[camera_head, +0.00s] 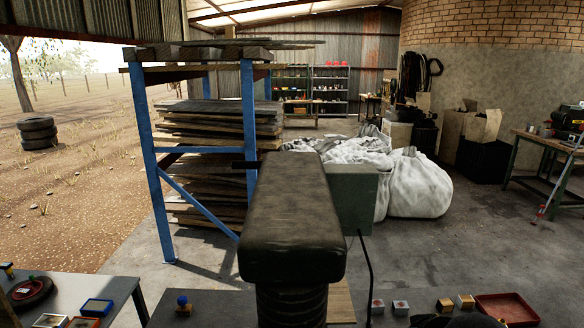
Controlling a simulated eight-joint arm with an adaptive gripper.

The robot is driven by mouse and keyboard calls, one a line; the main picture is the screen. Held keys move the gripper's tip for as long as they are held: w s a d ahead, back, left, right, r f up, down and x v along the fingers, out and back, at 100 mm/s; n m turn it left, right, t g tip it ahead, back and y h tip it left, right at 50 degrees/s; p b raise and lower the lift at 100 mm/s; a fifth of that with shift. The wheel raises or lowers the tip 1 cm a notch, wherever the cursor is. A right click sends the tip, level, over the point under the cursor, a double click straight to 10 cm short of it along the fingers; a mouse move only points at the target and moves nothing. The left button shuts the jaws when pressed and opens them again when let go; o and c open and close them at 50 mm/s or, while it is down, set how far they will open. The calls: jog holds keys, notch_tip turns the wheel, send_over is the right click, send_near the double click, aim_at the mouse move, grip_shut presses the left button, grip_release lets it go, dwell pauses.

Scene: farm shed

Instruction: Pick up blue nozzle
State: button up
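A small blue knob-like piece (183,301) is near the front edge of the view, left of centre.
A red tray (506,309) and small blocks (465,301) are at the front right. A grey table (118,290) at the left holds a blue-rimmed box (97,307). A blue rack (153,170) with stacked boards stands behind. White sacks (420,185) lie on the floor.

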jog(key=c, duration=2.5)
